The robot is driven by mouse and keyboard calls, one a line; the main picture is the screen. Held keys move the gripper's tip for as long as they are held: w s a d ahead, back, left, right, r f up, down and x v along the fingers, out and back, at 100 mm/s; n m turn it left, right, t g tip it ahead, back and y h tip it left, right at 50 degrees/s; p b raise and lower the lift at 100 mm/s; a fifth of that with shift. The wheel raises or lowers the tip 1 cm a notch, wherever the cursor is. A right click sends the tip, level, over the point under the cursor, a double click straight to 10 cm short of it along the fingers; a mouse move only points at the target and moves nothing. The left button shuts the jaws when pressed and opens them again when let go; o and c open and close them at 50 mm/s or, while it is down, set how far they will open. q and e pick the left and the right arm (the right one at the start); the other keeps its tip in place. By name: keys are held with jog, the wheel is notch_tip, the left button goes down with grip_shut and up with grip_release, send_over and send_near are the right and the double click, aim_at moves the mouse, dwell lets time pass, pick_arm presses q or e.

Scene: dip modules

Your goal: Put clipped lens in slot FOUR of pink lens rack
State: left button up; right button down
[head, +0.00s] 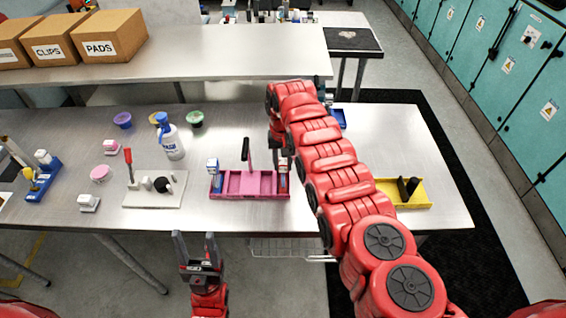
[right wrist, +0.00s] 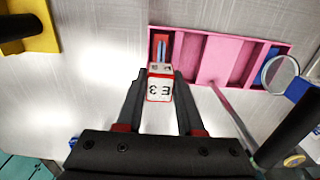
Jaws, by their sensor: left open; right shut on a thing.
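The pink lens rack (head: 232,188) lies on the table with a dark upright handle in its middle; it also shows in the right wrist view (right wrist: 183,39). My right gripper (head: 283,158) is shut on a white, red-edged clip (right wrist: 160,88) with dark lettering, above the rack's right end. In the right wrist view, a red and blue piece (right wrist: 161,47) shows at that end slot; I cannot tell whether the clip's lens is seated there. A round lens (right wrist: 280,74) with a blue part is at the rack's opposite end. My left gripper (head: 197,245) is open and empty, in front of the table.
A white board (head: 150,195) with a red-handled tool stands left of the rack. A yellow holder (head: 420,194) is to the right, a white bottle (head: 171,140) behind. A blue holder (head: 42,180) stands far left. Cardboard boxes (head: 110,36) sit on the back bench.

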jog(key=shift+a+f, duration=0.1)
jog(key=shift+f, duration=0.05)
jog(key=shift+f, duration=0.2)
jog(key=c, duration=0.5)
grip_release()
jog(key=shift+r, duration=0.1)
